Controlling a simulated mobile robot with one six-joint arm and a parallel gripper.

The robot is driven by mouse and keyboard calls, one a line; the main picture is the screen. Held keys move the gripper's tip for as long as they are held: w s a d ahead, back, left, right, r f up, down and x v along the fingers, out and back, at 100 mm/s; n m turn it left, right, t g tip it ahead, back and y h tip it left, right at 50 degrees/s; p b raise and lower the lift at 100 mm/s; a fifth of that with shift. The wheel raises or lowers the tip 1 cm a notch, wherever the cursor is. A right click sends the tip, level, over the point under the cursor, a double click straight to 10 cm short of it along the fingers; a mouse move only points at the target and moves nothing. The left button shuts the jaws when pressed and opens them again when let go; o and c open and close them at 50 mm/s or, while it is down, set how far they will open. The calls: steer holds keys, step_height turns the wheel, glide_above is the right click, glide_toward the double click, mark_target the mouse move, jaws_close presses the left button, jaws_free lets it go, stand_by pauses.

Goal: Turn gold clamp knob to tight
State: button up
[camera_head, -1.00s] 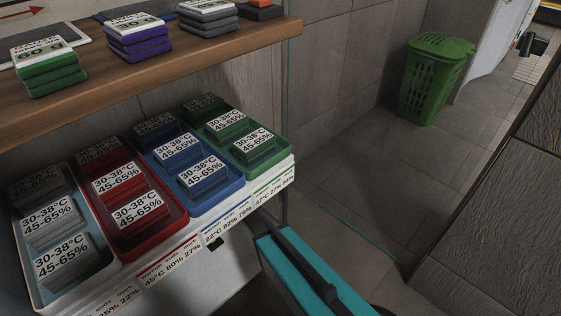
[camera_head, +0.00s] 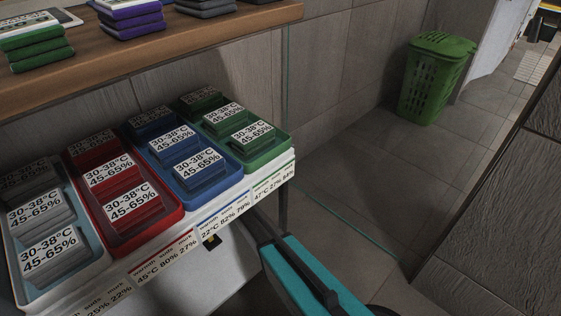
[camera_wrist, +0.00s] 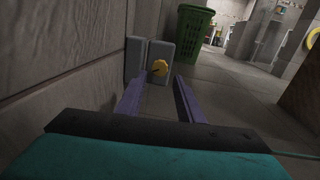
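The gold clamp knob (camera_wrist: 158,68) shows in the wrist view, a small round yellow knob on a grey block-like fixture (camera_wrist: 137,57) near the left wall. A dark line or pointer marks its face; I cannot read its setting. My gripper (camera_wrist: 157,80) is open, its two purple fingers spread with nothing between them. The knob appears beyond the fingertips, roughly centred between them, with no visible contact. In the head view my teal arm reaches in at the bottom, and I cannot make out the knob there for certain.
A white shelf holds grey, red, blue and green trays (camera_head: 178,210) of labelled blocks, beneath a wooden shelf (camera_head: 200,50) with stacked packs. A glass edge stands right of them. A green basket (camera_head: 436,80) stands behind. Tiled floor (camera_head: 370,180) between is clear.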

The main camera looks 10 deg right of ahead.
steer(key=shift+b+x, duration=1.1)
steer(key=shift+x, duration=1.9)
steer(key=c, duration=0.8)
steer(key=shift+m, duration=0.8)
steer(key=o, duration=0.8)
steer(key=shift+r, duration=0.15)
